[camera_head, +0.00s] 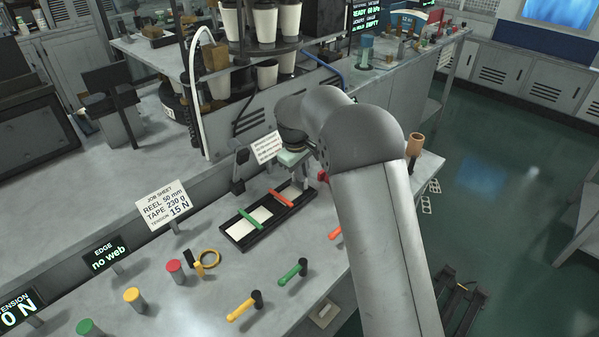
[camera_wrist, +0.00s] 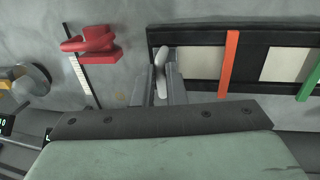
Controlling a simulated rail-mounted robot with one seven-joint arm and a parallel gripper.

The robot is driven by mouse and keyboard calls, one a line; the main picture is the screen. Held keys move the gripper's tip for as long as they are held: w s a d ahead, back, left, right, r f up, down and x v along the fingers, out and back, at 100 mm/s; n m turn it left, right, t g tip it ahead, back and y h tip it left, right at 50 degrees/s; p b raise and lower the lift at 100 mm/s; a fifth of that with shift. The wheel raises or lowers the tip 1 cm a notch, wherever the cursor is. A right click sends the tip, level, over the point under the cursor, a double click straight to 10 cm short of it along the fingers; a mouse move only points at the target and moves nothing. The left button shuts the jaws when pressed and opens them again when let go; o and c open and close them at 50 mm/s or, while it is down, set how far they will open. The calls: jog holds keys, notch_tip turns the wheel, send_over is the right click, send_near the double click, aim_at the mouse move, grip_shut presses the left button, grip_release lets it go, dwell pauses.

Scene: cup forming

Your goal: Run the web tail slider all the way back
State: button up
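A red slider-like piece (camera_wrist: 90,42) sits on a narrow dark track with a pale scale (camera_wrist: 82,75) at the upper left of the wrist view. In the head view a red piece (camera_head: 322,177) shows just beside my arm, partly hidden by it. I cannot tell for certain that this is the web tail slider. My gripper (camera_head: 301,181) points down at the right end of the black tray. In the wrist view its grey fingers (camera_wrist: 162,85) are close together at the tray's end, with a pale rounded piece (camera_wrist: 161,66) at them. Whether they grip it is unclear.
The black tray (camera_head: 239,239) has pale panels under an orange bar (camera_head: 281,198) and a green bar (camera_head: 249,219). Green (camera_head: 293,271) and yellow (camera_head: 245,306) levers stand in front. A job sheet (camera_head: 163,205) stands left. A tan cup (camera_head: 415,144) is right of my arm.

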aim_at(296, 195)
jog(key=o, duration=0.4)
jog(key=shift+w+d, duration=0.25)
jog(key=shift+a+r, duration=0.1)
jog(key=shift+r, duration=0.05)
jog(key=s+r, duration=0.1)
jog(key=r, duration=0.4)
jog(key=a+r, duration=0.1)
jog(key=r, duration=0.5)
jog(key=s+a+r, duration=0.1)
jog(key=r, duration=0.5)
jog(key=shift+s+a+b, duration=0.15)
jog(key=shift+s+b, duration=0.15)
jog(key=shift+s, duration=0.1)
